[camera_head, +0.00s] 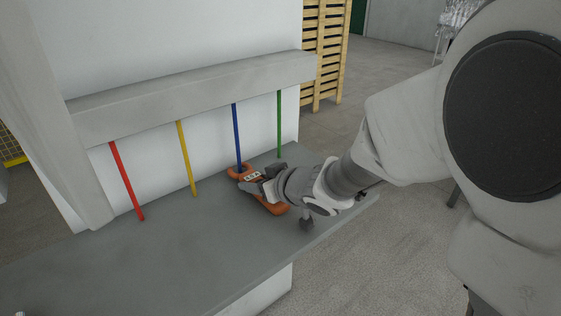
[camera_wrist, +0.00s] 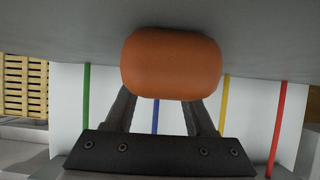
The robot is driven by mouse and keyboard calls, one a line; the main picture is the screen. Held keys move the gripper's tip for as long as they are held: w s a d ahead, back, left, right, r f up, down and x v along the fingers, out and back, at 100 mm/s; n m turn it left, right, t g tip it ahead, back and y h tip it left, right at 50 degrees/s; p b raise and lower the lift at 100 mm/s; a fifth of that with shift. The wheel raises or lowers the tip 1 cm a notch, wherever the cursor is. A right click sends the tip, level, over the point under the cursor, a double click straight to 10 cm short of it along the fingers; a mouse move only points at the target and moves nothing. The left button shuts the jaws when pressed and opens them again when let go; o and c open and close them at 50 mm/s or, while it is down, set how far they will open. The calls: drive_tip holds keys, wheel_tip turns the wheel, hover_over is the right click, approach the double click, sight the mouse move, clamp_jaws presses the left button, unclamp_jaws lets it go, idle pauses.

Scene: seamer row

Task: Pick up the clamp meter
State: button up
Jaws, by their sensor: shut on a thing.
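The clamp meter is orange with a grey face; its body (camera_head: 274,208) shows at the right part of the grey bench in the head view. Its jaw end lies at the lower end of the blue rod (camera_head: 237,135); I cannot tell whether the jaw is around the rod or beside it. My gripper (camera_head: 257,188) is shut on the meter's middle and hides part of it. In the wrist view the meter's rounded orange end (camera_wrist: 172,62) fills the space between and beyond the fingers. Whether the meter touches the bench is unclear.
Red (camera_head: 126,181), yellow (camera_head: 186,158) and green (camera_head: 279,124) rods run from the grey beam (camera_head: 190,97) to the bench (camera_head: 170,250). The bench's left and front are mostly clear. Wooden pallets (camera_head: 323,55) stand behind at the right.

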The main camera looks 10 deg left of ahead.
clamp_jaws()
drive_tip(key=shift+r, duration=0.2)
drive_tip(key=shift+s+d+r+p, duration=0.15)
drive_tip(key=shift+r+p, duration=0.3)
drive_tip(key=shift+p, duration=0.15)
wheel_tip(320, 180, up, 6)
drive_tip(key=p, duration=0.4)
drive_tip(key=s+d, duration=0.2)
drive_tip(key=d, duration=0.1)
drive_tip(key=s+d, duration=0.5)
drive_tip(key=d, duration=0.1)
drive_tip(key=shift+s+f+p, duration=0.25)
drive_tip(key=shift+s+p, duration=0.05)
drive_tip(key=b, duration=0.1)
drive_tip(key=s+d+b, duration=0.1)
drive_tip(key=b, duration=0.1)
drive_tip(key=shift+f, duration=0.2)
drive_tip(key=s+d+r+b, duration=0.1)
drive_tip(key=s+d+b, duration=0.3)
drive_tip(key=shift+d+b, duration=0.4)
